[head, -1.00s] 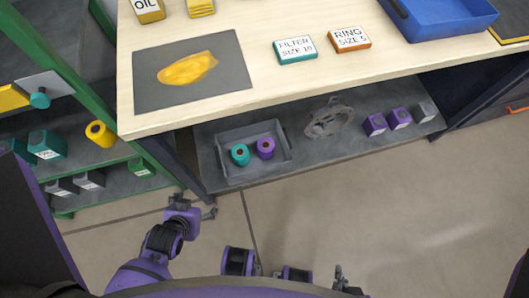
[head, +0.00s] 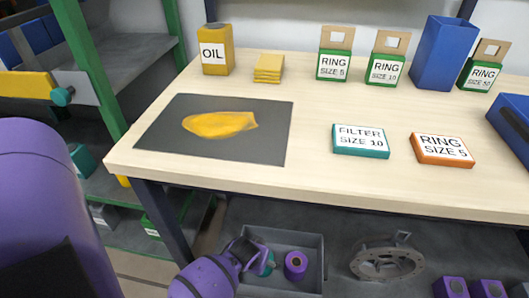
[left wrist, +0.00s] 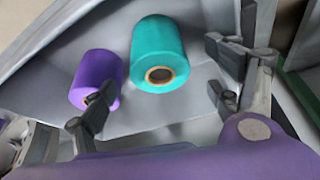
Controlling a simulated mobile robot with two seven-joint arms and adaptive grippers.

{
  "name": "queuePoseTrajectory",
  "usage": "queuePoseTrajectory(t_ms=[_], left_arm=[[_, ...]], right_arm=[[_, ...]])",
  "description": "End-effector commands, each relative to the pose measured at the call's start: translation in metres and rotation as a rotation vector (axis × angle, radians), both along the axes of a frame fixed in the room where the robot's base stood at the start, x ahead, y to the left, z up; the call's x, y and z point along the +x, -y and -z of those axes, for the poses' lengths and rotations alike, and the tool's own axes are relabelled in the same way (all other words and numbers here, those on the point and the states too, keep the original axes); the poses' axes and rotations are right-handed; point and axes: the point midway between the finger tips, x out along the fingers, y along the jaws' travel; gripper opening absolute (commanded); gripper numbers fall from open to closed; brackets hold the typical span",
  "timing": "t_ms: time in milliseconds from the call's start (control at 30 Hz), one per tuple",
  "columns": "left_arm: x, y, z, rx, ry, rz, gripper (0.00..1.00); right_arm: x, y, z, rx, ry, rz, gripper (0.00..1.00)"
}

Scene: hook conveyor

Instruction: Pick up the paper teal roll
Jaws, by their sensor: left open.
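The teal paper roll (left wrist: 159,52) lies in the grey tray in the left wrist view, its end with the round core hole facing the camera. In the head view only a bit of the teal roll (head: 269,261) shows behind my left gripper. My left gripper (left wrist: 157,95) is open, with its fingers on either side of the teal roll's near end and nothing clearly held. It also shows in the head view (head: 250,258) over the tray's left part. Whether the fingers touch the roll, I cannot tell. My right gripper is in neither current view.
A round metal part (head: 386,262) and purple boxes (head: 452,288) sit further right.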

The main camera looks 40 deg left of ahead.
Motion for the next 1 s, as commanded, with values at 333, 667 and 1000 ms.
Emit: queuePoseTrajectory(t_ms=[333,667,1000], left_arm=[[0.016,-0.005,0.048,0.000,-0.002,0.001,0.82],[0.022,-0.007,0.055,0.000,0.002,0.001,0.82],[0.022,-0.007,0.055,0.000,0.002,0.001,0.43]], right_arm=[[-0.011,0.006,0.032,-0.011,-0.033,-0.017,0.00],[-0.010,0.004,0.036,-0.007,-0.033,-0.013,0.00],[-0.009,0.002,0.036,-0.004,-0.032,-0.012,0.00]])
